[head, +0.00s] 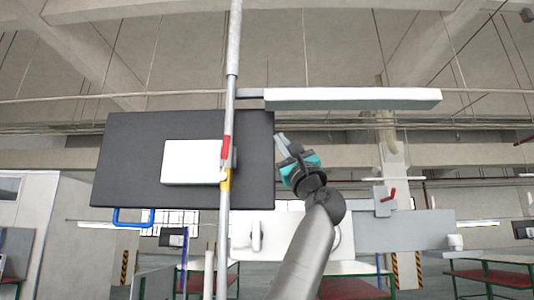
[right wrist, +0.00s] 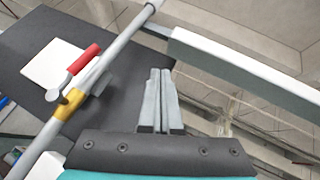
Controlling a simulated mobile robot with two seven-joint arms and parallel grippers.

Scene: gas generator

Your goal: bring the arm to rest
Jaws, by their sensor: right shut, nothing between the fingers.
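My right arm (head: 308,245) reaches up from the bottom of the head view. My left gripper is not in view.
A vertical grey pipe (head: 229,110) with a red lever (head: 226,147) and yellow fitting (head: 225,180) runs before the panel. A white box (head: 190,162) is on the panel. A long white bar (head: 350,98) lies above right. A red-handled valve (head: 388,196) is at right.

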